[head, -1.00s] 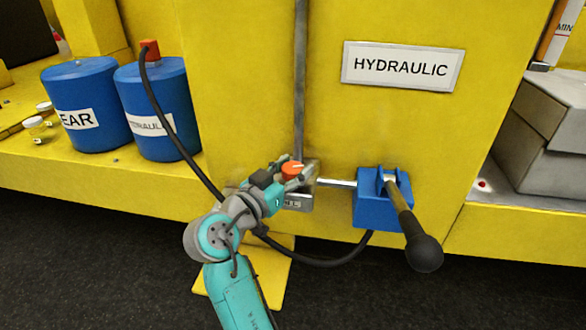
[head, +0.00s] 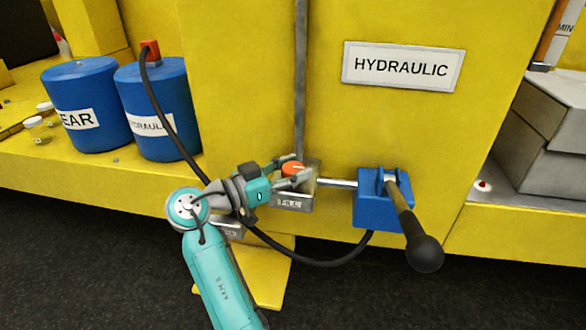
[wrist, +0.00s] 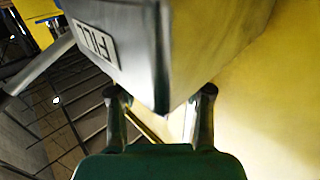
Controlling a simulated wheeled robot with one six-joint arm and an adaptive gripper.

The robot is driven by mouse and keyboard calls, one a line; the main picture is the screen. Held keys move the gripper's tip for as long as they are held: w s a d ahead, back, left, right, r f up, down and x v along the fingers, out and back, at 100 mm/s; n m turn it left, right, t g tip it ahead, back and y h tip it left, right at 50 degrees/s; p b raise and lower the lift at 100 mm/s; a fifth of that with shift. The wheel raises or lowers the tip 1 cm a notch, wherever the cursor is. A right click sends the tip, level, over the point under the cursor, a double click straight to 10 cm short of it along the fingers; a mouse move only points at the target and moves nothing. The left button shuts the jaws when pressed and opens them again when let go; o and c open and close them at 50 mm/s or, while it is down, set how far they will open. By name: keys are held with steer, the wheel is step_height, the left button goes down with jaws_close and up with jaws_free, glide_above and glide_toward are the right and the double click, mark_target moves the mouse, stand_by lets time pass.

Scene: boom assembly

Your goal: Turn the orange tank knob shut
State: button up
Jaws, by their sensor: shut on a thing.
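The orange tank knob (head: 292,168) sits on top of a grey metal valve block with a label (head: 292,202), at the front of the yellow hydraulic tank. My gripper (head: 293,172) reaches in from the left with its fingers either side of the knob, shut on it. The fingers partly cover the knob, so its exact angle is hard to read. In the wrist view the grey block (wrist: 125,35) with a FILL label fills the upper middle, and both fingertips show near its lower edge. The knob cannot be made out there.
A blue pump block (head: 375,212) with a black-ended lever (head: 424,252) stands right of the valve, joined by a metal pipe (head: 337,183). A black hose (head: 310,262) runs below. Blue drums (head: 160,110) stand at left, and a grey box (head: 540,140) at right.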

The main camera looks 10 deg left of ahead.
steer(key=shift+f, duration=0.15)
steer(key=o, duration=1.2)
steer(key=v, duration=1.2)
